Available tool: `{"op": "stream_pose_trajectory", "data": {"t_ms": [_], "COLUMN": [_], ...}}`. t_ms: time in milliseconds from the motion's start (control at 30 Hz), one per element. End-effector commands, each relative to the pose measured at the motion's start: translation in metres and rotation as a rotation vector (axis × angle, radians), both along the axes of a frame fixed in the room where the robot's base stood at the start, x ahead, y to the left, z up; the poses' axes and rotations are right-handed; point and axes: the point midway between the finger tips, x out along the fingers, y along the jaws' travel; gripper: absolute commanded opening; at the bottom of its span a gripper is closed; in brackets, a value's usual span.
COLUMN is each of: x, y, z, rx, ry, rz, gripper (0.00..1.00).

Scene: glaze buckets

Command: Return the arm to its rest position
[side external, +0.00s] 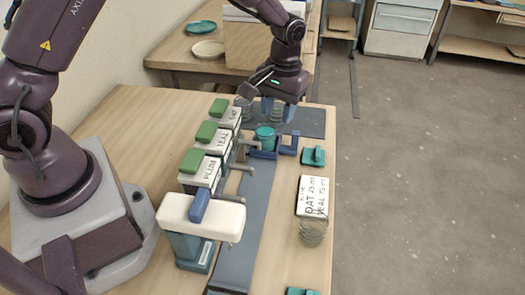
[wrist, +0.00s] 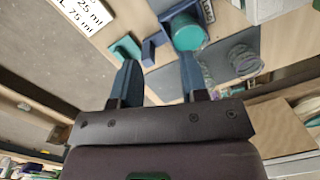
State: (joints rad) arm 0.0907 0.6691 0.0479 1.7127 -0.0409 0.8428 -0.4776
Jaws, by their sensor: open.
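My gripper (side external: 279,112) is open, its blue fingers pointing down above the far end of the work table. In the wrist view nothing sits between its fingers (wrist: 158,78). A teal-filled cup (side external: 265,132) stands by a blue bracket (side external: 287,146), nearer the side camera than my gripper. The cup also shows in the wrist view (wrist: 187,36), beyond the right-hand finger and apart from it. My arm reaches over the far side of the table, bent down at the wrist.
Dispensers labelled PLUM (side external: 203,172), TEAL and what looks like OAT stand in a row with taps. A white-topped unit (side external: 202,218) stands nearest. A card (side external: 313,196) reads OAT 25 ml, TEAL 75 ml; a glass jar (side external: 314,233) is beside it. Clear jars (wrist: 243,59) stand near my gripper.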

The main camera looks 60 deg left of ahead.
Motion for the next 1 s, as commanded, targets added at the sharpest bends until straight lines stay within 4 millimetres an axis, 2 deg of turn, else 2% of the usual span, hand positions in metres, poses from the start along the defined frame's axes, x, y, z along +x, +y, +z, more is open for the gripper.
{"op": "stream_pose_trajectory", "data": {"t_ms": [33,167,300,500,700,800,1000], "x": [-0.010,-0.038,-0.075,-0.133,-0.187,-0.206,-0.222], "y": [0.001,0.004,0.008,0.014,0.018,0.020,0.022], "z": [0.017,0.055,0.098,0.147,0.176,0.186,0.204], "rx": [-0.006,-0.019,-0.023,-0.009,0.028,0.050,0.083], "ry": [-0.010,-0.041,-0.099,-0.206,-0.340,-0.412,-0.531], "rz": [-0.040,-0.147,-0.261,-0.393,-0.467,-0.470,-0.458], "gripper": [0.40,0.40,0.40,0.40,0.40,0.40,0.40]}}
